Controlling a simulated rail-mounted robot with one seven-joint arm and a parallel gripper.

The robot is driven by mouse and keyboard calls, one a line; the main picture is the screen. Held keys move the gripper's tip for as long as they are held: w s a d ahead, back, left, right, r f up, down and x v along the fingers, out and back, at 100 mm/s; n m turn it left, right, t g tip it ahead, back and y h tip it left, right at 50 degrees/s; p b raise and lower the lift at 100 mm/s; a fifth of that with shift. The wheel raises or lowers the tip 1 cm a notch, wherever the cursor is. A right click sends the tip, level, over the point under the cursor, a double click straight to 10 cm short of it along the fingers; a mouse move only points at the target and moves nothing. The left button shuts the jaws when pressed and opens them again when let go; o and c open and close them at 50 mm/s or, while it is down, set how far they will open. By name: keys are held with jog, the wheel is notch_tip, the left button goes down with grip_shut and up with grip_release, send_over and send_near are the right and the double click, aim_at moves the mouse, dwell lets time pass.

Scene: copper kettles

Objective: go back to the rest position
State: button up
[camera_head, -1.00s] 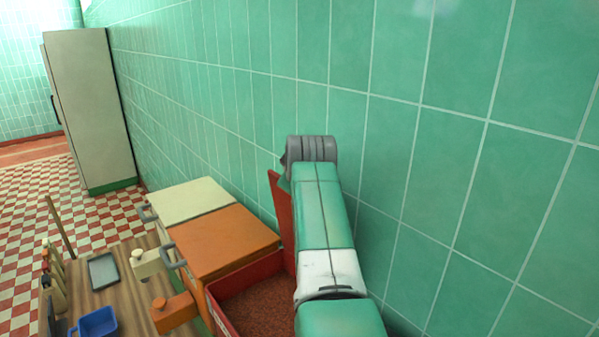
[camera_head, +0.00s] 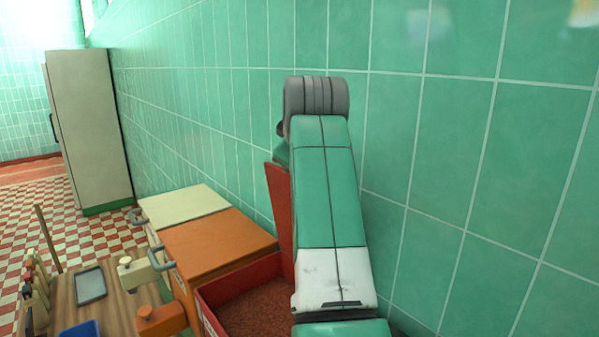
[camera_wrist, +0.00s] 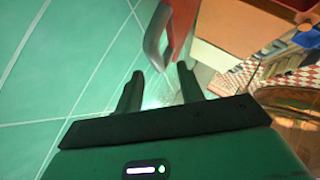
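My gripper (camera_wrist: 158,84) shows in the wrist view with its two dark fingers apart. I see nothing held between them. The green tiled wall (camera_wrist: 70,60) lies on the left of that view. A red piece with a grey curved end (camera_wrist: 154,42) is beyond the fingertips; how far away it is I cannot tell. In the head view my raised arm stands near the tiled wall (camera_head: 440,150), and my gripper is out of sight there.
A red bin (camera_head: 245,275) with brown grainy contents stands by my arm. Beside it are an orange box (camera_head: 220,243) and a cream box (camera_head: 183,206), both with grey handles. A wooden table (camera_head: 105,305) holds a grey tray (camera_head: 90,285) and a blue container (camera_head: 80,329). A tall cabinet (camera_head: 88,130) stands behind.

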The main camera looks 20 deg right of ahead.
jog(key=shift+v, duration=0.85)
jog(key=shift+w, duration=0.1)
jog(key=s+a+m+t, duration=0.4)
jog(key=s+a+t, duration=0.4)
jog(key=a, duration=0.5)
jog(key=s+a+m+t+y, duration=0.1)
jog(key=s+a+m+t, duration=0.2)
jog(key=s, duration=0.9)
jog(key=s+a+t+y, duration=0.2)
jog(key=s+a, duration=0.3)
jog(key=s, duration=0.7)
notch_tip(320, 180, up, 16)
jog(key=s+p, duration=0.1)
jog(key=p, duration=1.3)
jog(key=shift+s+a+t+p, duration=0.3)
jog(key=shift+a+t+p, duration=0.05)
jog(key=shift+a+t, duration=0.05)
